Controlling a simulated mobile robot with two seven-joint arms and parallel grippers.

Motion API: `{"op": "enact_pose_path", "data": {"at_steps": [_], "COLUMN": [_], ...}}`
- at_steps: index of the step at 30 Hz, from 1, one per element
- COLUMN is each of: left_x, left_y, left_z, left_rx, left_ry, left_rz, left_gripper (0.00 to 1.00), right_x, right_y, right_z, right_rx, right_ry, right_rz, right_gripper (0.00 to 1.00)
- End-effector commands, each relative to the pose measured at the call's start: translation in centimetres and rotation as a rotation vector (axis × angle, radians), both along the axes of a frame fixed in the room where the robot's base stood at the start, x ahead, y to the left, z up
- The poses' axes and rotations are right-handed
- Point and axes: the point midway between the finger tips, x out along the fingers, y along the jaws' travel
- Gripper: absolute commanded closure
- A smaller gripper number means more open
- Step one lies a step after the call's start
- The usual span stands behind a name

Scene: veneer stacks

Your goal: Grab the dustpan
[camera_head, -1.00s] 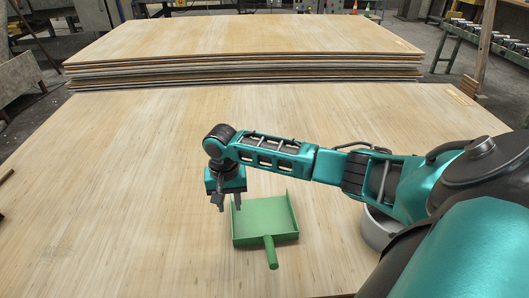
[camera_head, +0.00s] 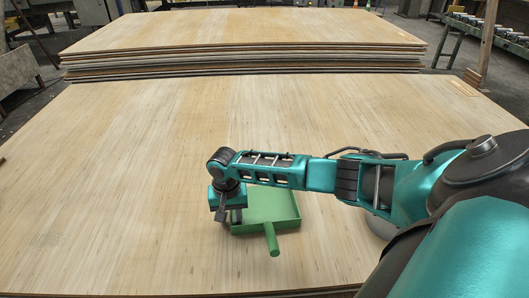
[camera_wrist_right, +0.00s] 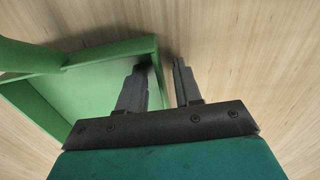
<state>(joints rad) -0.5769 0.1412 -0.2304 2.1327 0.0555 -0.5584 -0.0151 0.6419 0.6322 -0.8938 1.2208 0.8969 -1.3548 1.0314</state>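The green dustpan (camera_head: 272,207) lies on the near veneer stack, its handle (camera_head: 272,240) pointing toward me. My right gripper (camera_head: 232,220) is down at the dustpan's left side, fingers pointing down. In the right wrist view, the dustpan (camera_wrist_right: 95,85) fills the left part. There my right gripper (camera_wrist_right: 163,75) has its two fingers apart, one over the inside of the pan and one outside, with the pan's side wall between them. A gap shows between the wall and the outer finger. My left gripper is not in view.
The near veneer stack (camera_head: 120,180) is wide and mostly clear left of the dustpan. A round grey container (camera_head: 380,226) stands right of it, partly hidden by my right arm. Another veneer stack (camera_head: 240,35) lies behind, and a roller conveyor (camera_head: 485,30) stands at the back right.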

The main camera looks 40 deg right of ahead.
Motion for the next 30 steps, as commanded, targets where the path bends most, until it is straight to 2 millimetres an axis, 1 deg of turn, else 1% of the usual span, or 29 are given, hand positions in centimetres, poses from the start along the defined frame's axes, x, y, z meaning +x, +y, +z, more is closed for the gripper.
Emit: {"op": "enact_pose_path", "data": {"at_steps": [2, 5, 15, 30], "left_x": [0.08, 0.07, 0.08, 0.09], "left_y": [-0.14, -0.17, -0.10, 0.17], "left_z": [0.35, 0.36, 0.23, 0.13], "left_rx": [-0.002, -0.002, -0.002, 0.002], "left_ry": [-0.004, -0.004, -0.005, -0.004], "left_rz": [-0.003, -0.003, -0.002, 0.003], "left_gripper": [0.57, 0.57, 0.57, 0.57], "right_x": [0.05, 0.05, 0.05, 0.06], "right_y": [0.02, 0.03, 0.03, 0.01], "right_z": [0.11, 0.13, 0.14, 0.20], "right_rx": [0.000, 0.000, 0.000, 0.000], "right_ry": [-0.001, -0.001, -0.001, -0.001], "right_rz": [0.000, 0.000, 0.000, 0.000], "right_gripper": [0.66, 0.67, 0.99, 1.00]}}
